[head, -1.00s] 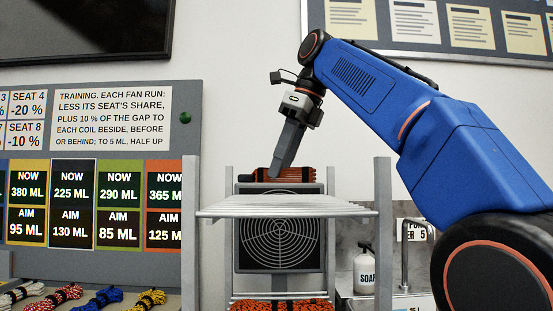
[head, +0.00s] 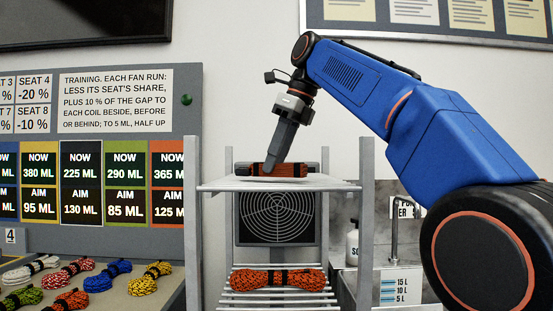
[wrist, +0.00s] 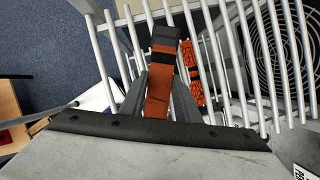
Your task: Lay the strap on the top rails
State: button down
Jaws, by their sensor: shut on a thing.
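The strap (head: 294,171) is a flat orange-red bundle with black bands, at the top of the rack in the head view. My gripper (head: 272,167) comes down on it from above and is shut on it. In the wrist view the strap (wrist: 158,92) runs lengthwise between my dark fingers, with black at its far end. The top rails (head: 222,186) are pale parallel bars right under the strap; they also show in the wrist view (wrist: 272,65). I cannot tell whether the strap touches them.
An orange rope coil (head: 258,281) lies on the lower rails. A round-grilled fan (head: 278,217) stands behind. Grey posts (head: 366,215) flank the rack. Several coloured coils lie on a bench (head: 135,305) at left; a sink area with a soap bottle (head: 352,248) is at right.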

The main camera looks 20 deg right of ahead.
jog(key=shift+f, duration=0.6)
dwell(0.3)
jog(key=c, duration=1.3)
grip_release()
jog(key=shift+o, duration=0.2)
